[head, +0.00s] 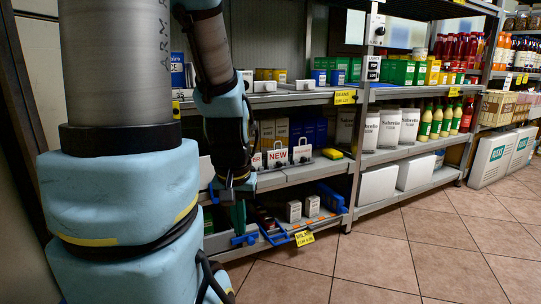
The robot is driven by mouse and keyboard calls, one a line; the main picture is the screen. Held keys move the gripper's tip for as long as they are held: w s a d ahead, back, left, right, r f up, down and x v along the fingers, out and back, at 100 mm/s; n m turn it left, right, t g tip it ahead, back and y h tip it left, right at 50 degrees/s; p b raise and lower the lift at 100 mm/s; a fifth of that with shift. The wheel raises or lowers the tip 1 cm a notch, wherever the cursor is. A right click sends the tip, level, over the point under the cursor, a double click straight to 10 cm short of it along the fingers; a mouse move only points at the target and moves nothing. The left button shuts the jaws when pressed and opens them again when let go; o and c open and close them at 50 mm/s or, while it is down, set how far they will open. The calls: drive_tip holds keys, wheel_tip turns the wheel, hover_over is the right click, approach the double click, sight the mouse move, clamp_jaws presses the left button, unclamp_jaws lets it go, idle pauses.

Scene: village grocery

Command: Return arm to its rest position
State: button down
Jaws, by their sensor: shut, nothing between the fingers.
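My arm comes down from the top of the head view and bends at a pale blue padded joint. My gripper (238,212) hangs below it, pointing down, in front of the lower shelves at the left. Its fingers look closed, with nothing seen held in them. The fingertips are small and dark here, and they overlap the low shelf behind, so I cannot tell whether they touch anything.
A shelf unit with cartons (302,152) and a low shelf with small boxes (293,211) stands close behind my gripper. More shelves hold white packs (389,128) and bottles (437,120). White boxes (490,160) stand at the right. The tiled floor (400,250) in front is clear.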

wheel_tip(320, 180, up, 38)
drive_tip(key=p, duration=3.7)
